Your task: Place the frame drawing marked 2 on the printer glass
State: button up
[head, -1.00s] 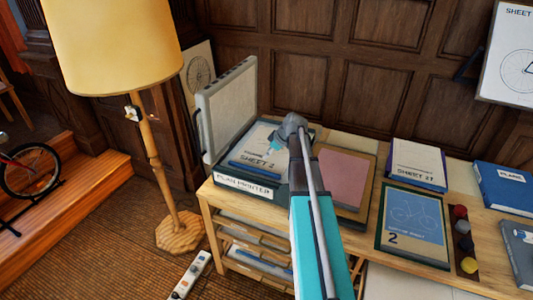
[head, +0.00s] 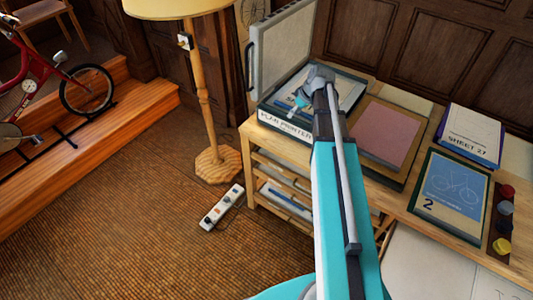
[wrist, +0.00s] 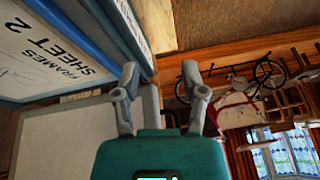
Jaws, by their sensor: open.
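The white sheet lettered FRAMES SHEET 2, with a blue edge, lies on the open plan printer (head: 285,124); the sheet (head: 350,92) is partly hidden by my gripper (head: 303,97). In the wrist view, the lettered sheet (wrist: 45,52) is at the upper left, beside and apart from my fingers. My gripper (wrist: 161,82) is open, with nothing between the fingertips. The printer's pale lid (head: 283,48) stands raised at the back left. The glass is mostly covered. A blue bicycle drawing marked 2 (head: 453,187) lies on a dark board farther right.
A pink panel in a brown frame (head: 388,132) lies right of the printer. A SHEET 27 pad (head: 470,135) and coloured knobs (head: 503,215) are farther right. A lamp (head: 204,95) and a power strip (head: 222,207) stand on or lie on the floor at left.

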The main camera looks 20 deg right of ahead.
jog(key=s+a+f+m+g+h, duration=0.1)
jog(key=s+a+m+g+h, duration=0.2)
jog(key=s+a, duration=1.3)
jog(key=a+m, duration=0.1)
jog(key=m, duration=0.1)
jog(key=shift+s+f+m, duration=0.15)
jog(key=shift+f+m, duration=0.1)
jog(key=shift+m, duration=0.05)
jog(key=shift+d, duration=0.2)
